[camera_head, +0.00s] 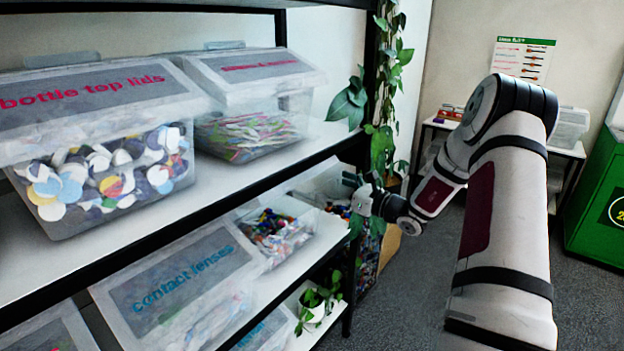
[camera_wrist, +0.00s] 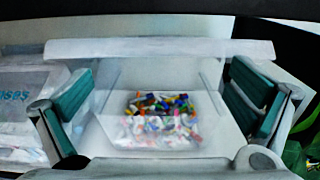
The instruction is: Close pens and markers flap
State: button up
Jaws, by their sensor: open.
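An open clear bin (camera_head: 292,238) with small colourful items stands on the lower shelf, right of the contact lenses bin. I cannot read a label on it, so I cannot confirm that it is the pens and markers bin. In the wrist view the same kind of open bin (camera_wrist: 103,128) lies straight ahead, with a pale raised flap (camera_wrist: 160,48) across its top. My gripper (camera_head: 362,192) is at the shelf's right end; in the wrist view its green-padded fingers (camera_wrist: 165,95) are spread wide with nothing between them. Any contact with the bin cannot be told.
The closed contact lenses bin (camera_head: 180,285) is on the lower shelf. Bottle top lids (camera_head: 85,90) and another closed bin (camera_head: 250,68) sit above on the upper shelf. A black shelf post and a hanging plant (camera_head: 382,150) stand close to my gripper.

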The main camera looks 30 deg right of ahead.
aim_at(309, 178)
jog(key=x, duration=0.7)
jog(key=shift+w+a+f, duration=0.1)
jog(key=shift+w, duration=0.05)
jog(key=c, duration=1.6)
notch_tip(309, 178, down, 18)
jog(key=w+t+y+b, duration=0.1)
jog(key=t+b, duration=0.4)
jog(key=b, duration=0.7)
jog(key=shift+w+a+y, duration=0.2)
jog(key=shift+a+y, duration=0.1)
jog(key=shift+y, duration=0.1)
jog(key=o, duration=1.5)
jog(key=shift+o, duration=0.5)
jog(key=shift+w, duration=0.1)
